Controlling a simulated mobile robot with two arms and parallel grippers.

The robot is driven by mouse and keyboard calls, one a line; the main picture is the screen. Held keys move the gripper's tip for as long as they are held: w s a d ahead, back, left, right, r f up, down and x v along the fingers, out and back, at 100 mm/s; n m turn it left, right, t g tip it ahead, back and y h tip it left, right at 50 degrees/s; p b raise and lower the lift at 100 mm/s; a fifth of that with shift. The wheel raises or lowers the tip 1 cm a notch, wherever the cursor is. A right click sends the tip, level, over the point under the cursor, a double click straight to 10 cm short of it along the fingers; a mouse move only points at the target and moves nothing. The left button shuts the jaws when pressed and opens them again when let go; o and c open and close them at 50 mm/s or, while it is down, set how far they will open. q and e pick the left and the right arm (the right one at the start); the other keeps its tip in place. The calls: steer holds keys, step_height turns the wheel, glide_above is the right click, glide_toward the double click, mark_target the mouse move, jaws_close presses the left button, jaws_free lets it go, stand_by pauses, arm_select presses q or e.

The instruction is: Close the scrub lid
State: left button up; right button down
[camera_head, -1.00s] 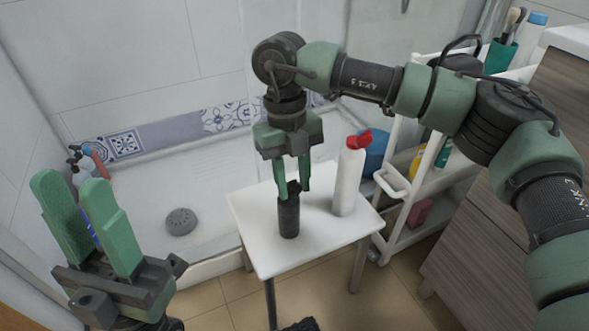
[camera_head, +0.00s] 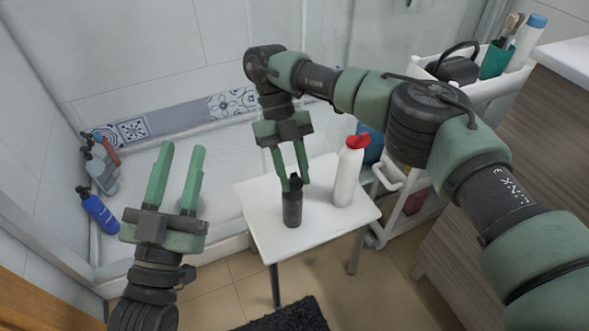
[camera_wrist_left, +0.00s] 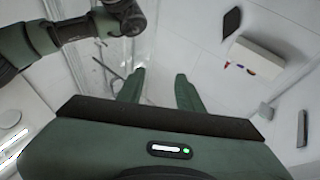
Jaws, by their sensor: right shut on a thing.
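A dark bottle (camera_head: 292,208) stands upright on a white table (camera_head: 262,235), with a small black lid (camera_head: 296,183) at its top. I cannot read a label that names it as the scrub. My right gripper (camera_head: 294,185) points down from above, shut on the black lid at the top of the dark bottle. Its fingers partly hide the lid, so I cannot tell how the lid sits. My left gripper (camera_head: 183,147) is open and empty, fingers up, left of the table; its fingers also show in the left wrist view (camera_wrist_left: 158,75).
A white bottle with a red cap (camera_head: 347,176) stands close right of the dark bottle. A blue bottle (camera_head: 100,214) and other bottles stand at the left on the tub edge. A white cart (camera_head: 400,200) is right of the table. A dark mat (camera_head: 290,316) lies on the floor.

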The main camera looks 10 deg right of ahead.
arm_select(q)
steer(key=shift+w+f+g+y, duration=0.3)
steer(key=shift+f+g, duration=0.25)
steer(key=shift+f, duration=0.35)
steer(key=shift+w+f+g+y, duration=0.25)
steer(key=shift+f+g, duration=0.3)
steer(key=shift+f, duration=0.3)
arm_select(e)
steer(key=shift+w+g, duration=0.1)
steer(key=shift+g, duration=0.2)
arm_select(q)
steer(key=shift+s+a, duration=0.1)
arm_select(e)
steer(key=c, duration=1)
jaws_free()
arm_select(q)
steer(key=shift+r+p, duration=0.1)
steer(key=shift+p, duration=0.2)
